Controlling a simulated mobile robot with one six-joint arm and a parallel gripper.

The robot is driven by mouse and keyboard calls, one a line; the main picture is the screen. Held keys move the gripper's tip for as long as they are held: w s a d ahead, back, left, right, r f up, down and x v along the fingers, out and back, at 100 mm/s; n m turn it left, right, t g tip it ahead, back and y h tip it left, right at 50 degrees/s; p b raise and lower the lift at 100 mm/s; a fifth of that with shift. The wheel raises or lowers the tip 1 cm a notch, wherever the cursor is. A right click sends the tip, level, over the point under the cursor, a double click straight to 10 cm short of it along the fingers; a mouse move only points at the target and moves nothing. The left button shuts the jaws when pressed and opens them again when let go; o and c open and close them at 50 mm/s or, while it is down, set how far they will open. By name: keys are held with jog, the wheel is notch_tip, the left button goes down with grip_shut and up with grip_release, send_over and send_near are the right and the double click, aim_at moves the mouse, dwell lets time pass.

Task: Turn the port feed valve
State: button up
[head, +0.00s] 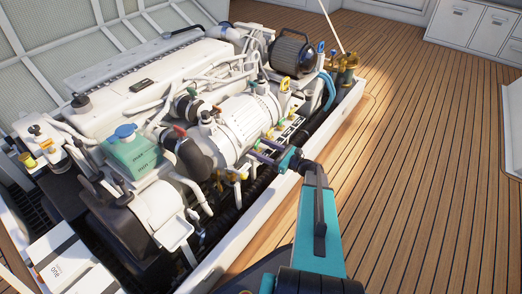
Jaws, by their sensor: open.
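A white engine (160,75) fills the left half of the head view. Small coloured handles and fittings sit along its near side. A yellow one (285,85) stands upright near a pale cylindrical housing (250,118). Blue-topped fittings (320,47) stand at the back right beside brass parts (347,62). I cannot tell which of these is the port feed valve. My gripper (260,151) is open and points left at the engine's near side, just below small yellow and green fittings (268,134). No held object shows. I cannot tell whether its fingers touch anything.
A white hatch rim (262,215) runs along the engine's near side, below my gripper. A green-and-white tank with a blue cap (125,132) and a white box (72,268) stand at left. The wooden deck (420,150) at right is clear. White cabinets (475,25) stand far back.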

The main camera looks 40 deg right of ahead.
jog(key=c, duration=1.1)
jog(key=shift+o, duration=0.2)
jog(key=shift+w+d+r+n+y+p, duration=0.15)
jog(key=shift+n+y+p, duration=0.2)
jog(key=shift+p, duration=0.35)
jog(key=n+g+y+p, duration=0.2)
jog(key=y+p, duration=0.1)
jog(key=shift+w+d+p, duration=0.1)
jog(key=shift+p, duration=0.2)
jog(key=shift+d+n+g+y+p, duration=0.1)
jog(key=shift+n+g+y+p, duration=0.6)
jog(key=shift+p, duration=0.45)
jog(key=shift+n+g+y+p, duration=0.25)
jog(key=shift+g+y+p, duration=0.05)
jog(key=shift+y+p, duration=0.15)
